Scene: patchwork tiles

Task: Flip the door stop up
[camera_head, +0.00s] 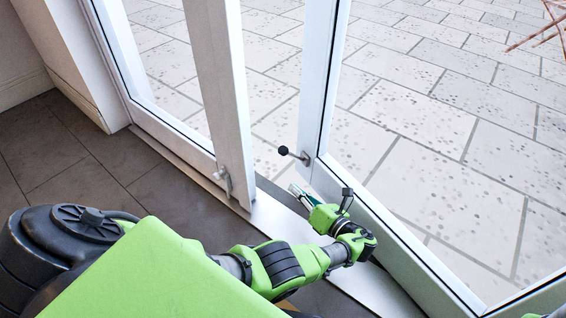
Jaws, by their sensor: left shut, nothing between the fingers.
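A door stop (295,154) with a metal arm and black rubber tip is mounted low on the right-hand white door (312,95). Its arm sticks out to the left, close to level, with the tip in the gap between the doors. My left gripper (296,190) is shut and empty. Its fingertips point up and left, just below the door stop in the picture, and appear apart from it. My right gripper is out of view; only a bit of green shows in the bottom right corner.
The left-hand door (218,70) has a metal fitting (223,179) near its bottom edge. A pale threshold (275,219) runs beneath the doors. Dark floor tiles (95,185) lie inside and light paving (410,180) outside. A white wall post (65,60) stands at left.

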